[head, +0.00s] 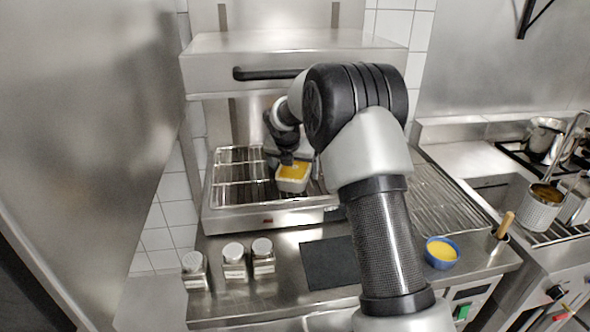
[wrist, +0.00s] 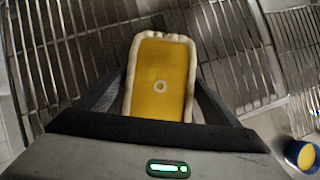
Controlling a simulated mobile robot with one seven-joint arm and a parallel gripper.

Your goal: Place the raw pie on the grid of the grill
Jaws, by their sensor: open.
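The raw pie (head: 293,178), a rectangular pie with a pale crust and yellow filling, is at the grid (head: 232,192) of the grill (head: 262,222), under the raised hood. My gripper (head: 287,160) is over its back edge. In the wrist view, the pie (wrist: 160,80) lies between the two dark fingers of my gripper (wrist: 158,95), which are spread apart on either side. Whether the fingers touch its sides is hard to tell. The grid bars (wrist: 80,45) show beyond and beside the pie. My arm hides the grill's right part.
Several lidded jars (head: 234,260) stand at the counter's front left, beside a dark mat (head: 328,263). A blue bowl (head: 441,252) with yellow contents stands at the right. The grill's hood (head: 290,60) overhangs the grid closely.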

